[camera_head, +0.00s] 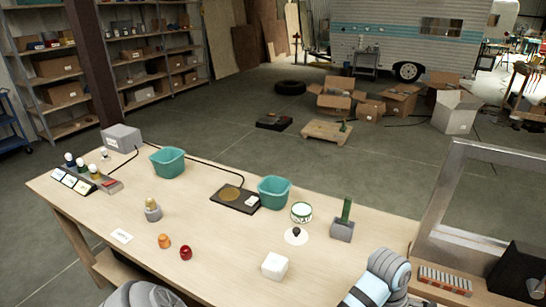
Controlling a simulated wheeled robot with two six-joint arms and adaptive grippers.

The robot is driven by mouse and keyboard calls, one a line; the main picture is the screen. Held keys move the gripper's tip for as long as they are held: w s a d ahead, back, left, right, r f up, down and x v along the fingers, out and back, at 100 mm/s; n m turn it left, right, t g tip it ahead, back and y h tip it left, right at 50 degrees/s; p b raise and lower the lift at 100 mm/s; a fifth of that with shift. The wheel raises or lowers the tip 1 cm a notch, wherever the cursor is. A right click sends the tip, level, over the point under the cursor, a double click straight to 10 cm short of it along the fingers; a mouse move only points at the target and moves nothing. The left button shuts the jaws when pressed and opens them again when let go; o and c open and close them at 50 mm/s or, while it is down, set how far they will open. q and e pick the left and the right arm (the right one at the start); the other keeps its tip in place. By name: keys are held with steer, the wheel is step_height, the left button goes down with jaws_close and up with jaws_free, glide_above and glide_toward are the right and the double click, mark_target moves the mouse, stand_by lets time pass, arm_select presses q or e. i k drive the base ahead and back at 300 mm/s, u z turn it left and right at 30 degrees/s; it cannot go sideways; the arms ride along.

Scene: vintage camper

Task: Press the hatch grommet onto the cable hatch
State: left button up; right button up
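A flat white disc (297,240) lies on the wooden workbench with a small dark knob-like piece (296,231) at its middle. These may be the cable hatch and the hatch grommet, but I cannot tell for sure, nor whether the dark piece is pressed in or only resting there. Grey rounded links of my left arm show at the bottom left edge, and links of my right arm at the bottom right of the bench. Neither gripper's fingers show.
The workbench (205,240) also holds a green-and-white tin (301,212), a grey block with a green upright (342,228), teal bins (168,162) (274,192), a black plate with a brown disc (235,198), a white block (275,265), and orange (164,241) and red (186,253) pieces.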

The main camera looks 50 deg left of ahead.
mark_target(275, 266)
steer(key=k, duration=0.7)
steer(key=u, duration=0.95)
steer(key=i, duration=1)
